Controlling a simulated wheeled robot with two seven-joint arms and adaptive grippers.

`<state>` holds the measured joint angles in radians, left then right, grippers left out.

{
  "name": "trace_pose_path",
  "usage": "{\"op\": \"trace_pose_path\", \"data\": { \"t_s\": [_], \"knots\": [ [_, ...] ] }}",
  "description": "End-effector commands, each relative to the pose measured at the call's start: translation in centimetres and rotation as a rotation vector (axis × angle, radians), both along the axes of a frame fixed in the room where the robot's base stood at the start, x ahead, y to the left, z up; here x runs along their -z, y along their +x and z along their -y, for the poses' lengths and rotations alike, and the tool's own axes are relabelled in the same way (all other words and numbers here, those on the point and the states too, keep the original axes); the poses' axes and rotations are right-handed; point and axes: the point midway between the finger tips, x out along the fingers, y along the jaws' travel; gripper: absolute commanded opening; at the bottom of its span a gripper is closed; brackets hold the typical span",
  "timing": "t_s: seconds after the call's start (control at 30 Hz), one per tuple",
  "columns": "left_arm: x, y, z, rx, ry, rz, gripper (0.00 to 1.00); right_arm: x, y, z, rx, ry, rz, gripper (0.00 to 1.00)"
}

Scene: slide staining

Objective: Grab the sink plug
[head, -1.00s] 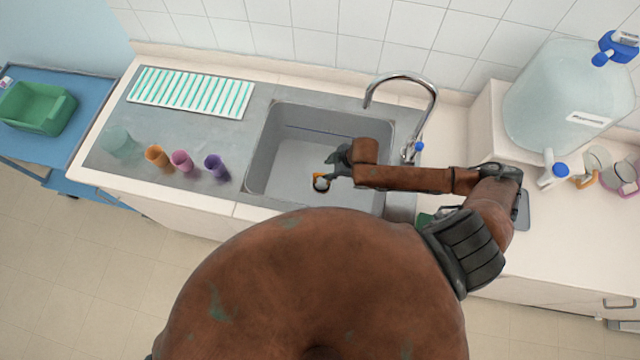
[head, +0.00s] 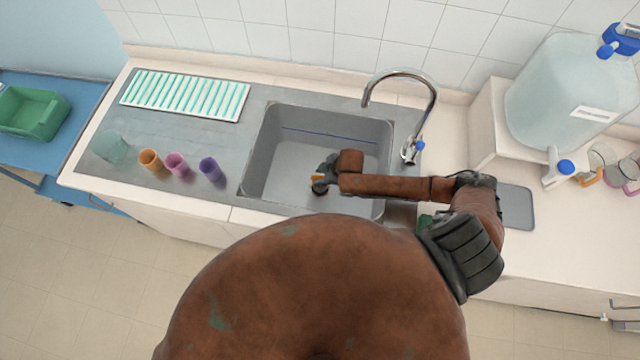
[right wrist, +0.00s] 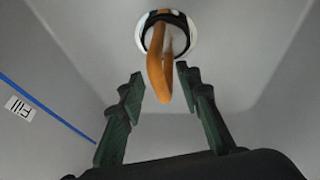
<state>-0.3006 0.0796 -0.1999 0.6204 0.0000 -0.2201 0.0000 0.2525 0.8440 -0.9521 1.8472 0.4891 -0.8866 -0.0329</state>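The sink plug (right wrist: 160,72) has an orange loop handle and a dark round body, seen in the right wrist view at the sink's drain. In the head view only a bit of its orange (head: 316,178) shows beside my right gripper (head: 322,181). The right gripper is down inside the sink basin. In the right wrist view its two green-padded fingers (right wrist: 160,84) stand apart, one on each side of the orange handle, with gaps visible. My left gripper is not in view.
The grey sink basin (head: 262,168) has walls on all sides, with a blue line on one wall. The faucet (head: 436,98) arches over its back right. Colored cups (head: 180,166) and a striped mat (head: 185,96) are on the left. A large water jug (head: 560,95) stands right.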

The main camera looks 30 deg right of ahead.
Motion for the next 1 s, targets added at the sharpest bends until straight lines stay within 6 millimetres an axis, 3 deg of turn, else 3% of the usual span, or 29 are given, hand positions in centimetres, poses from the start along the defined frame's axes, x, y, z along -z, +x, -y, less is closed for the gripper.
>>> {"op": "trace_pose_path", "data": {
  "t_s": [0.13,0.6,1.0],
  "knots": [
    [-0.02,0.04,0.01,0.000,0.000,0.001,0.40,-0.04,-0.01,0.01,0.000,0.000,0.000,0.31],
    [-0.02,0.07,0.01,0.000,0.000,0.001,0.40,-0.03,-0.04,0.02,0.000,0.000,0.000,0.00],
    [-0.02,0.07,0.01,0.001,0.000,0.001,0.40,-0.03,-0.06,0.02,0.000,0.000,0.000,0.00]
  ]
}}
